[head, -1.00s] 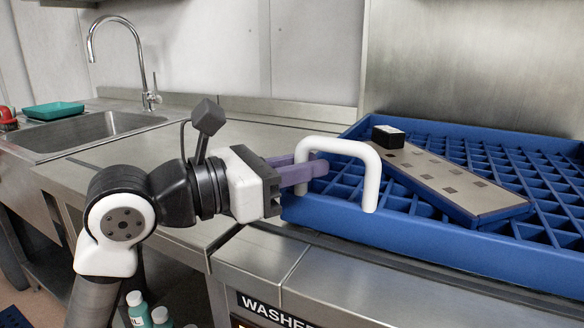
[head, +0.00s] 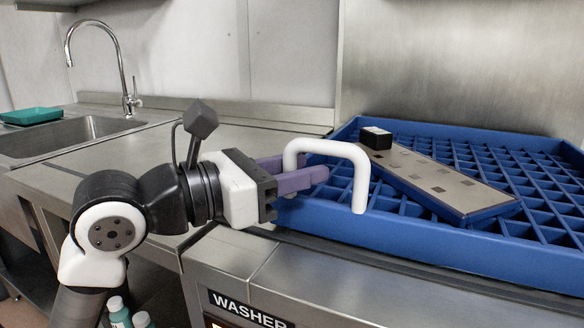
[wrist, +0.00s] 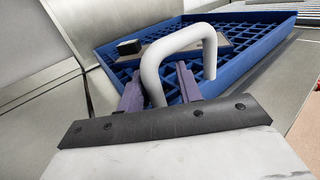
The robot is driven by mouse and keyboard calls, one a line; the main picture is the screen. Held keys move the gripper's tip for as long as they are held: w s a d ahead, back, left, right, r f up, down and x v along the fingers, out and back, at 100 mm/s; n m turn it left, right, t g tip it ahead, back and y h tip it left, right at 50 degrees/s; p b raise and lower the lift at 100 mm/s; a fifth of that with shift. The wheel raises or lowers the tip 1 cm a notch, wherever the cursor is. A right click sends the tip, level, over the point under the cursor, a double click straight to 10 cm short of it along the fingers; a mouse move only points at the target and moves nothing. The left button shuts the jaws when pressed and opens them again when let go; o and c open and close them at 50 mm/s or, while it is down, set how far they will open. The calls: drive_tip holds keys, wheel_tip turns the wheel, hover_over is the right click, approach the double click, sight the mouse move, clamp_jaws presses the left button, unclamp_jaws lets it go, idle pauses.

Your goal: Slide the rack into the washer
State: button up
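The blue rack (head: 420,232) sits on the steel counter at the right, with a grid of open cells. A white U-shaped handle (head: 328,149) stands at its near left end. My gripper (head: 305,172) has its two purple fingers apart around the handle's left leg, which also shows in the wrist view (wrist: 150,75). There a gap shows between that leg and the right finger (wrist: 187,82); the left finger (wrist: 131,93) looks close to it. The leg's lower end is hidden. The washer (head: 236,308) shows its labelled front edge below the rack.
A flat tilted plate (head: 445,182) with grey squares and a black block (head: 376,138) lie on the rack. A sink (head: 75,132) with a tap and a green tray (head: 32,115) are at the left. Bottles (head: 118,312) stand below. The counter left of the rack is clear.

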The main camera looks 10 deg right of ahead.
drive_tip(key=shift+w+a, duration=0.1)
drive_tip(key=shift+a, duration=0.1)
drive_tip(key=shift+a, duration=0.25)
drive_tip(key=v, duration=1.3)
